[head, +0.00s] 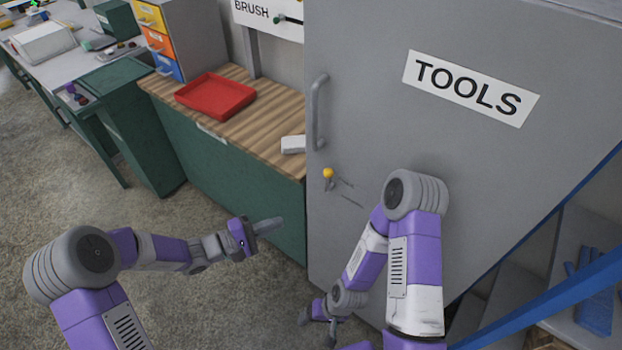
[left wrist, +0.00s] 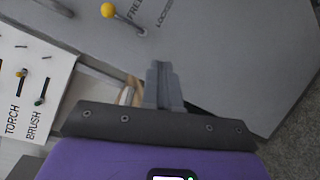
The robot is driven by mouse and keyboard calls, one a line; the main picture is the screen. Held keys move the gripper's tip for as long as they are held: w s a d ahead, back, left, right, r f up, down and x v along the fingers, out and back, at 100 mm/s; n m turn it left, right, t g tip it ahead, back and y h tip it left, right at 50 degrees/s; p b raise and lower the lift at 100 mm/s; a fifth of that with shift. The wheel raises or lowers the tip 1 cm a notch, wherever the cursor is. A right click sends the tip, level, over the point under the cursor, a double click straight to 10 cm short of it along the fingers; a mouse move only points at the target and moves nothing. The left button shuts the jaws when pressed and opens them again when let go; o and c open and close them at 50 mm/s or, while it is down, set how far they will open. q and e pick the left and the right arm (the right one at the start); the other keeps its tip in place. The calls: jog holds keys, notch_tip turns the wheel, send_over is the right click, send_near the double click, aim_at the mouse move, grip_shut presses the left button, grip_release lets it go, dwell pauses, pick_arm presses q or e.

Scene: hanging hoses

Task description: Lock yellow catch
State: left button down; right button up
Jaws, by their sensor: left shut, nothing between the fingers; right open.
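The yellow catch (head: 328,173) is a small lever with a round yellow knob on the grey TOOLS cabinet door (head: 400,140), below the door handle. In the head view its knob points up from the pivot. The left wrist view shows the knob (left wrist: 108,10) at the top, with labels reading FREE and LOCKED beside the lever. My left gripper (head: 270,225) is shut and empty, below and left of the catch, apart from it. Its closed fingers (left wrist: 160,78) show in the left wrist view. My right gripper (head: 318,318) is open and low, near the door's bottom edge.
A vertical handle (head: 318,112) stands out above the catch. Left of the door is a green bench with a wooden top (head: 262,118), holding a red tray (head: 215,96) and a white block (head: 293,144). My right arm stands before the door's lower part.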

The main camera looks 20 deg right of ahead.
pick_arm(q)
jog(key=w+r+t+h, duration=0.1)
jog(key=w+r+t, duration=0.1)
jog(key=r, duration=0.3)
jog(key=shift+w+a+r+n+t, duration=0.25)
jog(key=shift+w+a+t, duration=0.2)
jog(key=shift+w, duration=0.45)
jog(key=s+d+r+x, duration=0.1)
jog(key=s+x, duration=0.1)
jog(key=x, duration=1)
jog(key=shift+s+d, duration=0.2)
jog(key=shift+d, duration=0.2)
jog(key=shift+r, duration=0.1)
